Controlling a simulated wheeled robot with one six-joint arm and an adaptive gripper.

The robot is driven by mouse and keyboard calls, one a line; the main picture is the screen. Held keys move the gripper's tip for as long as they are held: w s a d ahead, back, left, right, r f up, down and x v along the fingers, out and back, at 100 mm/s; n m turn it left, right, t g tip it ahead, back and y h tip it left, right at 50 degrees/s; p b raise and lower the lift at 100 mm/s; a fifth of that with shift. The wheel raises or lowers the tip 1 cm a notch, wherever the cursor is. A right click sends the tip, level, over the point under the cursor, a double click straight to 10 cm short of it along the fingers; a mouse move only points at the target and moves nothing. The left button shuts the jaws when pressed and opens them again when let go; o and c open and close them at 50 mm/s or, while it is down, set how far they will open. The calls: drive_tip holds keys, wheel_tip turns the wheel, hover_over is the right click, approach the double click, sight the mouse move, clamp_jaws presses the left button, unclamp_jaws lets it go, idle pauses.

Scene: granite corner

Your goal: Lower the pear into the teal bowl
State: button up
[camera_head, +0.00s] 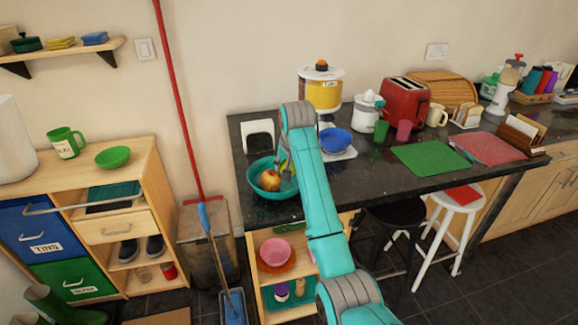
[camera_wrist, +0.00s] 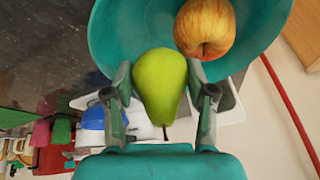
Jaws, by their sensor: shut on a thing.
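The teal bowl (camera_head: 256,174) stands near the left end of the dark counter and fills the top of the wrist view (camera_wrist: 113,40). A red and yellow apple (camera_head: 269,180) lies in it, and it also shows in the wrist view (camera_wrist: 204,28). My gripper (camera_wrist: 160,78) is shut on the green pear (camera_wrist: 159,84), with one finger on each side. In the wrist view the pear overlaps the bowl's near rim, beside the apple. In the head view my gripper (camera_head: 284,164) is at the bowl's right side, and my arm hides most of the pear. Its height above the bowl is unclear.
A blue bowl (camera_head: 336,139) sits close to the right of my arm. Behind stands a yellow-filled canister (camera_head: 321,92); a white stand (camera_head: 258,133) is behind the teal bowl. A red toaster (camera_head: 405,103) and green mat (camera_head: 430,157) are farther right. A red pole (camera_head: 178,95) rises at left.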

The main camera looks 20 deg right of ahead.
drive_tip(key=shift+f, duration=0.45)
idle(0.6)
drive_tip(key=o, duration=1.3)
